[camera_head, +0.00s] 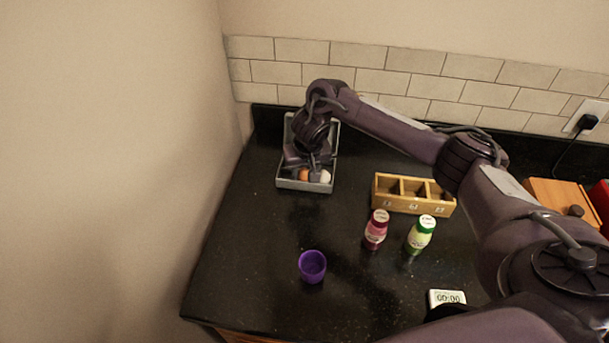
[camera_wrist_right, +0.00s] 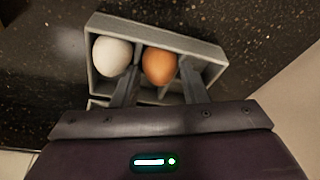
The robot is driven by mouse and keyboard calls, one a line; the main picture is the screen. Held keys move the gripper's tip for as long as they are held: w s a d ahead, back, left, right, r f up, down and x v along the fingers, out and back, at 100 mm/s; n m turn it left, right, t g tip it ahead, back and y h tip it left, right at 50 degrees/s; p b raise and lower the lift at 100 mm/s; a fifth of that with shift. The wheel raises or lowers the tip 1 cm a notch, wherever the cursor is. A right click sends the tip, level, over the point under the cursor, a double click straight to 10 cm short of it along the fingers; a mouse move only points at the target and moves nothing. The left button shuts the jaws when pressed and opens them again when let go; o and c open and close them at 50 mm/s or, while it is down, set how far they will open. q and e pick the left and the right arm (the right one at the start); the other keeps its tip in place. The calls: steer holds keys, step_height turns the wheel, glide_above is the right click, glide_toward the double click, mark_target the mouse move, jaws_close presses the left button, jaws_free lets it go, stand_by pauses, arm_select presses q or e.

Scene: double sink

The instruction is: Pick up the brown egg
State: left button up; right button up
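The brown egg (camera_wrist_right: 159,67) lies in a grey tray (camera_wrist_right: 180,36) beside a white egg (camera_wrist_right: 112,56). In the head view the brown egg (camera_head: 304,175) and the white egg (camera_head: 325,176) show at the near end of the tray (camera_head: 289,185). My right gripper (camera_wrist_right: 158,80) is open over the tray. Its two fingers stand on either side of the brown egg, one of them between the two eggs. Whether the fingers touch the egg I cannot tell. In the head view the right gripper (camera_head: 309,165) partly hides the tray. My left gripper is not in view.
A wooden three-slot box (camera_head: 413,207), a pink-labelled bottle (camera_head: 376,230), a green-capped bottle (camera_head: 420,235), a purple cup (camera_head: 312,266) and a timer (camera_head: 446,298) stand on the black counter. The wall is close left of the tray. Counter around the cup is clear.

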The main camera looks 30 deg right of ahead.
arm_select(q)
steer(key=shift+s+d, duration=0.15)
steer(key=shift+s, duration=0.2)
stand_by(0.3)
